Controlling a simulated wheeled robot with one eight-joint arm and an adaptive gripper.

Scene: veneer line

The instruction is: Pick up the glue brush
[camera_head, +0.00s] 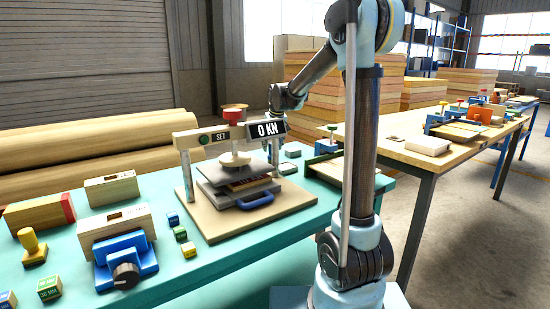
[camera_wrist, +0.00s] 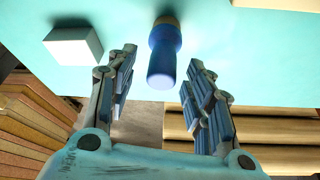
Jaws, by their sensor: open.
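A dark blue cylindrical object with a brownish band near its top, which looks like the glue brush (camera_wrist: 162,62), stands out from the turquoise surface in the wrist view. My gripper (camera_wrist: 163,66) is open, with one finger on each side of it. Visible gaps remain between the fingers and the blue object. In the head view my arm reaches behind the press, and my fingers and the brush are hidden or too small to make out there.
A pale block (camera_wrist: 73,45) lies left of the brush. The press (camera_head: 230,150) with its "0 KN" display stands on the turquoise table (camera_head: 185,285). Wooden blocks and a blue clamp with a black knob (camera_head: 126,274) sit at left. A second table (camera_head: 440,172) is at right.

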